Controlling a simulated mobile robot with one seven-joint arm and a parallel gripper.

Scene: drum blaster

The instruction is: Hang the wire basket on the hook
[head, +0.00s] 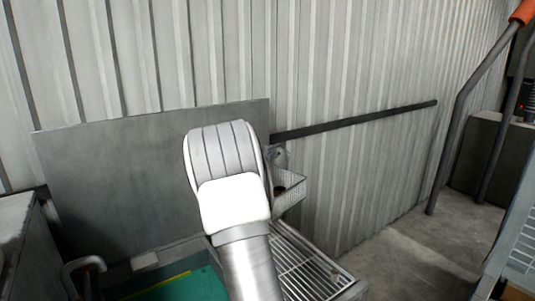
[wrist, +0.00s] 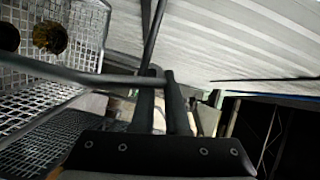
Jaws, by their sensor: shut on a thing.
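The wire basket (head: 290,193) shows in the head view just right of my arm, close to the corrugated wall. It hangs above a metal rack and is partly hidden by my arm. In the wrist view the basket's mesh (wrist: 45,95) fills the left side. Two round openings or items, one brownish inside, show in it. My gripper (wrist: 161,85) is shut on the basket's dark rod-like rim or handle. In the head view my arm hides most of my gripper. I cannot make out the hook for certain; a thin dark bar rises behind the fingers in the wrist view.
A dark rail (head: 355,120) runs along the wall right of the grey back panel (head: 110,170). Below are a slatted metal rack (head: 305,265) and a green basin (head: 190,285) with a tap (head: 82,266). Open floor (head: 425,250) lies to the right, near a dark handrail (head: 462,105).

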